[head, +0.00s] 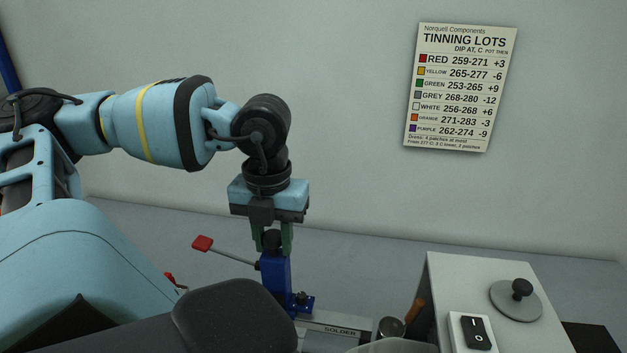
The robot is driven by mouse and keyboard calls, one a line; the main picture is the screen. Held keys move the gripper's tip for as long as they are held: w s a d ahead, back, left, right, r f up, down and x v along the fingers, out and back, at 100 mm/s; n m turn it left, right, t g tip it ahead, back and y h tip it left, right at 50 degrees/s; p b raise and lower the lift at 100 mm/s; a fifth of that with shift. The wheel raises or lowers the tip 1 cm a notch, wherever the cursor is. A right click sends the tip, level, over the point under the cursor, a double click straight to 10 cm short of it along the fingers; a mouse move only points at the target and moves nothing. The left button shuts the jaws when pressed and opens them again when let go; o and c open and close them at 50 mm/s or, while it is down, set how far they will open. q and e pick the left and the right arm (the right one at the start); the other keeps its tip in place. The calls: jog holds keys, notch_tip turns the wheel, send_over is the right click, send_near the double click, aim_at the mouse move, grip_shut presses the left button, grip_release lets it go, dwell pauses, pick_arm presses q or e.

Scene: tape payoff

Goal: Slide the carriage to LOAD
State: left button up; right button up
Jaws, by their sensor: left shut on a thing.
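The blue carriage (275,283) stands upright on a grey rail (322,322) low in the head view. A black knob (271,241) tops it. My left gripper (272,246) points straight down from above, its green fingers on both sides of the knob, shut on it. A lever with a red grip (203,243) reaches out to the left from the carriage. The rail reads SOLDER just right of the carriage. No LOAD mark is visible; the rail's left part is hidden behind a dark shape in front. My right gripper is out of view.
A light grey box (445,290) with a rocker switch (474,332) and a round black-knobbed lid (516,298) stands at right. A TINNING LOTS sign (460,88) hangs on the wall. The table behind the carriage is clear.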

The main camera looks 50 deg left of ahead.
pick_arm(q)
jog(key=o, duration=0.8)
jog(key=shift+o, duration=0.2)
jog(key=shift+r, duration=0.15)
jog(key=shift+r, duration=3.35)
